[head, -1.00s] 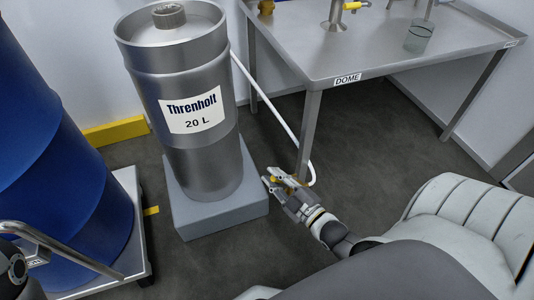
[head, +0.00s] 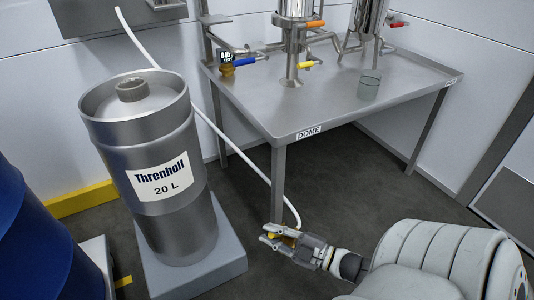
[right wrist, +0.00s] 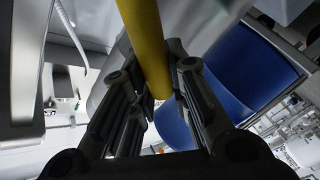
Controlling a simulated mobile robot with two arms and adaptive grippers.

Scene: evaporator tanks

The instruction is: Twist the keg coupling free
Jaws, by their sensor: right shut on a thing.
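The steel keg (head: 160,235) labelled "Threnholt 20 L" stands upright on a grey block, with a grey ribbed round fitting (head: 132,89) on its top. A white hose (head: 222,135) runs from the wall box down behind the keg, and its lower end curves beside my right gripper (head: 268,236). That gripper is low, right of the keg and apart from it. In the right wrist view it is shut on a yellow cylindrical piece (right wrist: 149,40). I cannot tell whether the hose joins this piece. My left gripper is not in view.
A steel table (head: 330,110) marked DOME stands at the back right, with its front leg (head: 278,185) close to my right gripper. A blue drum (head: 40,245) is at the left. The grey block (head: 205,275) borders open floor.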

